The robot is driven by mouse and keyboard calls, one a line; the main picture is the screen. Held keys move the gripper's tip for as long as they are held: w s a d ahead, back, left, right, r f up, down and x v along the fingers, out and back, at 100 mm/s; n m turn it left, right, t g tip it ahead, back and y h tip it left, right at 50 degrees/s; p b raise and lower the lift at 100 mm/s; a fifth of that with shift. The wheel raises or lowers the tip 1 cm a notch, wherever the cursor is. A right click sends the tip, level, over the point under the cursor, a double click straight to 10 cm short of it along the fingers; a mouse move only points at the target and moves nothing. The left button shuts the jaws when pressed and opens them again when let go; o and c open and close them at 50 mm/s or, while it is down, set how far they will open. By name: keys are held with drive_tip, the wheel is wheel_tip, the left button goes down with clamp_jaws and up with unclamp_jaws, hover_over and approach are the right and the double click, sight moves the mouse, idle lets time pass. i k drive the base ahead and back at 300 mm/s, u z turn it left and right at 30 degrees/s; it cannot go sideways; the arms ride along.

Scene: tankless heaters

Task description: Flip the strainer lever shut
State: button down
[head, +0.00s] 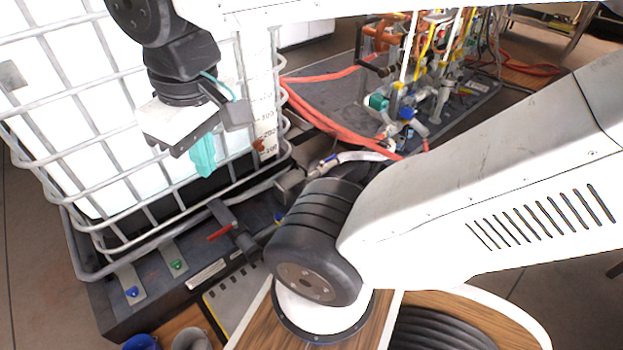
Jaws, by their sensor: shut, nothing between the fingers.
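My gripper (203,168) hangs at the upper left with its teal fingers together and pointing down, in front of the white caged tank. It is shut and empty. A small red lever (219,232) sits on a dark valve fitting (234,228) low at the tank's front edge, below and right of the gripper and clearly apart from it. Another fitting with a blue part (407,114) stands on the pipework at the back right. I cannot tell for certain which part is the strainer lever. My own arm hides part of the area between them.
The white tank in its metal cage (75,130) fills the left. Red hoses (335,120) run from it along a grey mat (335,95) to the pipework rack (440,60). A blue cup (141,342) and a grey cup (190,339) stand at the bottom left.

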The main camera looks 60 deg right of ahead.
sight(325, 161)
drive_tip(key=z, duration=2.15)
drive_tip(key=k, duration=1.2)
drive_tip(key=z, duration=1)
drive_tip(key=i, duration=1.65)
drive_tip(key=u, duration=1.2)
drive_tip(key=i, duration=0.6)
drive_tip(key=u, duration=0.55)
